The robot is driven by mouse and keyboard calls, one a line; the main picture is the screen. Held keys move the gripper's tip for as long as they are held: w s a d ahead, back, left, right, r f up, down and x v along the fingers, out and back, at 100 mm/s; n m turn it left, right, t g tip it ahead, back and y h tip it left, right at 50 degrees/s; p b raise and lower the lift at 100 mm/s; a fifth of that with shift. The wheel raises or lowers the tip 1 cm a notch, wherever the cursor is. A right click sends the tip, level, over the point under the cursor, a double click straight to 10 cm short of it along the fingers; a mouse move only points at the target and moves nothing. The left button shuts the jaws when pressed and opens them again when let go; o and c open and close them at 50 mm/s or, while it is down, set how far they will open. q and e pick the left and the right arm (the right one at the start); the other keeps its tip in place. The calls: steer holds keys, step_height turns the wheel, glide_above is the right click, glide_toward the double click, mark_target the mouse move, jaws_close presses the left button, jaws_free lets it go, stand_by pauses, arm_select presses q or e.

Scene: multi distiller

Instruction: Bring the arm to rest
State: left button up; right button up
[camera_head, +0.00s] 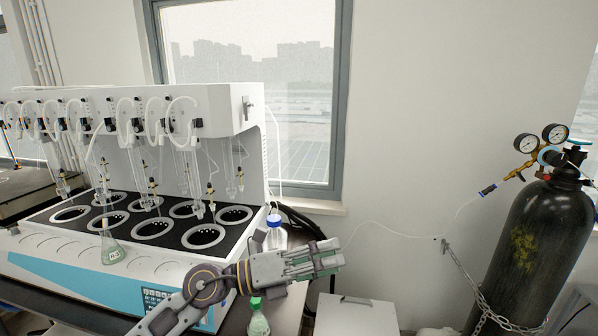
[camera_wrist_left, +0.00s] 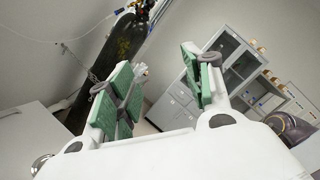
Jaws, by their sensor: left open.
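My left gripper (camera_head: 318,258) reaches in from the bottom of the head view and points right, in front of the distiller's right end. Its green-padded fingers are apart with nothing between them. In the left wrist view the fingers (camera_wrist_left: 160,88) also stand apart and empty. The multi-position distiller (camera_head: 110,262) is white and blue with a black top of round heating wells. My right gripper is in neither view.
A blue-capped bottle (camera_head: 275,236) stands behind my left arm, and a green-capped bottle (camera_head: 258,320) stands below it. A black gas cylinder (camera_head: 535,245) with gauges is chained at the right. A white cabinet (camera_head: 355,315) is low in the middle. Grey cabinets (camera_wrist_left: 232,62) show in the wrist view.

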arm_select(q)
steer(key=w+a+r+n+t+y, duration=0.2)
steer(key=w+a+n+t+y, duration=0.15)
steer(key=a+n+t, duration=0.4)
steer(key=w+a+r+n+t+y, duration=0.1)
steer(key=w+a+n+t+y, duration=0.3)
steer(key=n+t, duration=0.7)
steer(key=a+f+n+g+y, duration=0.6)
steer(key=a+f+n+y, duration=0.7)
steer(key=f+n, duration=0.4)
steer(key=s+a+f+n+g+h, duration=0.25)
steer(key=s+f+g, duration=1.05)
steer(key=s+f, duration=0.95)
step_height(320, 180, down, 33)
steer(key=s+a+y, duration=0.1)
steer(key=s+a, duration=0.1)
steer(key=s+a+f+g, duration=0.1)
steer(key=s+a+f, duration=0.2)
steer(key=s+f, duration=0.6)
steer(key=s+a+f+g, duration=0.1)
steer(key=s+a+f, duration=0.3)
steer(key=s+f, duration=0.6)
steer(key=shift+s+a+y, duration=0.15)
steer(key=shift+s+y, duration=0.15)
steer(key=shift+s, duration=0.75)
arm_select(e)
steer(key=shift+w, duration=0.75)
